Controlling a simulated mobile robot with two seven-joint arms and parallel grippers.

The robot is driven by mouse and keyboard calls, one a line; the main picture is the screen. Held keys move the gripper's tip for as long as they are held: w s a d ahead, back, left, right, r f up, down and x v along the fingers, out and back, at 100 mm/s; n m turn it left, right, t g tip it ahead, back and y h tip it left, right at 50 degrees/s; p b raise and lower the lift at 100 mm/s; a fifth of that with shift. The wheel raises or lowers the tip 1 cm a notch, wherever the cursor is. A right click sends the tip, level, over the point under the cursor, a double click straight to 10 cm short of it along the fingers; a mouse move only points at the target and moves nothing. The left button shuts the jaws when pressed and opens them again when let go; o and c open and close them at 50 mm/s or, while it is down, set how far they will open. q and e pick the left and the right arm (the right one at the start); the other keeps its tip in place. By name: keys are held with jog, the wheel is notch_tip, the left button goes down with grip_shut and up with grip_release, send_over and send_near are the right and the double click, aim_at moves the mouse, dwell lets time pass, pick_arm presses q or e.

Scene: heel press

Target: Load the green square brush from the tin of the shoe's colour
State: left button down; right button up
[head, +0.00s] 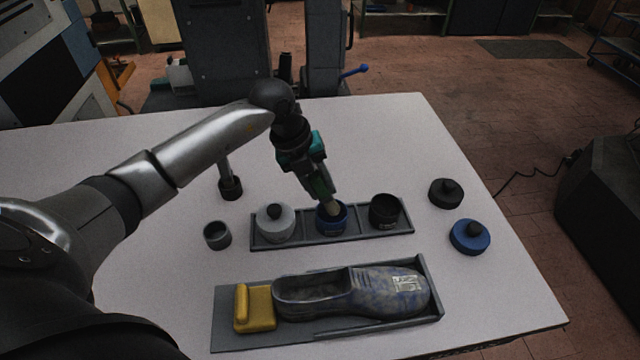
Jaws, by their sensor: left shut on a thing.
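My left gripper (321,190) reaches down over the tin rack (300,241) and is shut on the green brush (324,188), most of which the fingers hide. The brush's pale lower end (333,209) is inside the mouth of the open blue tin (331,227); whether it touches the polish cannot be told. The shoe (352,293), mottled blue and grey with a pale patch, lies on a grey tray (226,330), toe to the right. The grey tin (275,226) at the rack's left has its lid on. The black tin (384,213) at its right is open. My right gripper is not in view.
A black lid (446,193) and a blue lid (470,238) lie right of the rack. A small grey cup (217,236) stands left of it; a dark holder with an upright handle (230,188) stands behind. A yellow block (254,308) sits at the shoe's heel.

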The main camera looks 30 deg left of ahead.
pick_arm(q)
jog(key=shift+f+b, duration=0.3)
jog(key=shift+f, duration=0.3)
dwell(1.6)
notch_tip(320, 180, up, 7)
jog(key=p, duration=0.6)
jog(key=shift+r, duration=0.1)
dwell(0.8)
